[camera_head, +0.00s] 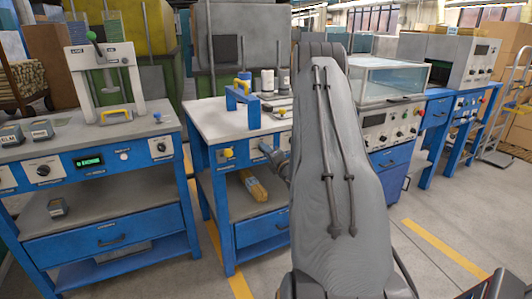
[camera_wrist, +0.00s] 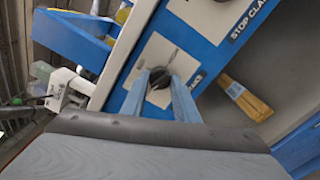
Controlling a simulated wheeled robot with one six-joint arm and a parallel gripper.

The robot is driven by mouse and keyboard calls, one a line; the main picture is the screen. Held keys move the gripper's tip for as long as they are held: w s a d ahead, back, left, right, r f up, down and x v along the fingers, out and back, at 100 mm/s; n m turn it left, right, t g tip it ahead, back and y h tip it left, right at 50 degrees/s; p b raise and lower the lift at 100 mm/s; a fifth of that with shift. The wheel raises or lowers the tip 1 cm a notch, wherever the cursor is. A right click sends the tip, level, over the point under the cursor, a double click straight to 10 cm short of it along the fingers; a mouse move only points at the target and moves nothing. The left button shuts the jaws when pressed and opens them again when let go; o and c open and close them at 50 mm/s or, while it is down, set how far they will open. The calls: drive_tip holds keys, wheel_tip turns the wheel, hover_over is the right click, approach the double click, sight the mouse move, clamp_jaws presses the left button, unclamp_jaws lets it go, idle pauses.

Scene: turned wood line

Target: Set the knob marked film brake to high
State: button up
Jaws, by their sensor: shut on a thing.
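The knob (camera_wrist: 160,77) is dark and sits on a pale plate (camera_wrist: 150,55) on a blue panel in the wrist view. A label (camera_wrist: 193,82) beside it is partly covered by a finger, and only its end is readable, looking like "AKE". My gripper (camera_wrist: 163,78) is shut on the knob, with one bluish finger on either side. I cannot tell which mark the knob points to. In the head view my gripper (camera_head: 268,150) is at the front panel of the middle blue bench (camera_head: 222,178), and the knob is not clearly visible there.
Another pale plate labelled "STOP CLAMP" (camera_wrist: 248,18) is close by on the panel. A yellow knob (camera_head: 226,153) sits left on the same bench front. A yellow-brown bundle (camera_head: 254,187) lies on the shelf below. Another blue bench (camera_head: 110,237) stands left, with a floor gap between.

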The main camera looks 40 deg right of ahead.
drive_tip(key=shift+f+m+p, duration=0.1)
drive_tip(key=shift+m+p, duration=1.9)
drive_tip(key=shift+m, duration=14.5)
drive_tip(key=o, duration=1.1)
drive_tip(key=shift+c, duration=0.2)
